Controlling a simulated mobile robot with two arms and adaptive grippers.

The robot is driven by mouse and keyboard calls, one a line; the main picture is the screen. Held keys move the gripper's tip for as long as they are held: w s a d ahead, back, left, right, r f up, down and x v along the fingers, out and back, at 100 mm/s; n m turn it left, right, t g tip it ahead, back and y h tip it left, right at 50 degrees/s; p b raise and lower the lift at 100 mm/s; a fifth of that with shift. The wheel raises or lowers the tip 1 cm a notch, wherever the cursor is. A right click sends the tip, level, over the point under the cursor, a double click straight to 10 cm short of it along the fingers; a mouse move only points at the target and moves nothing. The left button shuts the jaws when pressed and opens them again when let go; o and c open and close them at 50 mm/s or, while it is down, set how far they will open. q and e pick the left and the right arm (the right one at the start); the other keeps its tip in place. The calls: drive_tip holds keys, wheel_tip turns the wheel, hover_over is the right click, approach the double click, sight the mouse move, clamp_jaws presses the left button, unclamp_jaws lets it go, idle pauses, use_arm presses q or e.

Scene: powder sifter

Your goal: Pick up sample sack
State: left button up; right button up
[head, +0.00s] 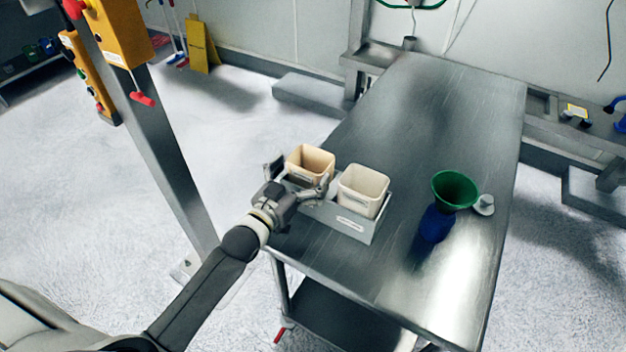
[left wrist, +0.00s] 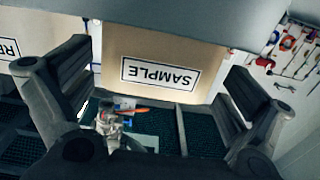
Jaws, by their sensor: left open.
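The sample sack (head: 311,160) is a tan, open-topped square container at the left end of a grey tray (head: 350,223) on the steel table. Its label reads SAMPLE, upside down, in the left wrist view (left wrist: 160,48). My left gripper (head: 297,181) is open at the sack's near side, with one finger to each side of it. In the left wrist view the fingers (left wrist: 160,78) stand apart with gaps to the sack. I cannot tell how far they reach along its sides. My right gripper is not in view.
A paler sack (head: 363,188) stands to the right in the same tray. A green funnel (head: 455,188) over a blue vessel (head: 436,224) stands further right, with a small whitish object (head: 484,205) beside it. The table's (head: 425,105) far part is clear.

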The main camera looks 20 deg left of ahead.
sight(318, 154)
use_arm(q)
drive_tip(key=w, duration=0.1)
drive_tip(key=w+p, duration=0.1)
drive_tip(key=shift+w+d, duration=0.35)
drive_tip(key=shift+w, duration=0.05)
drive_tip(key=shift+w+d+f, duration=0.1)
drive_tip(key=shift+w+f, duration=0.05)
drive_tip(key=shift+w, duration=0.35)
drive_tip(key=shift+s, duration=0.1)
drive_tip(key=c, duration=1.1)
drive_tip(key=shift+c, duration=0.2)
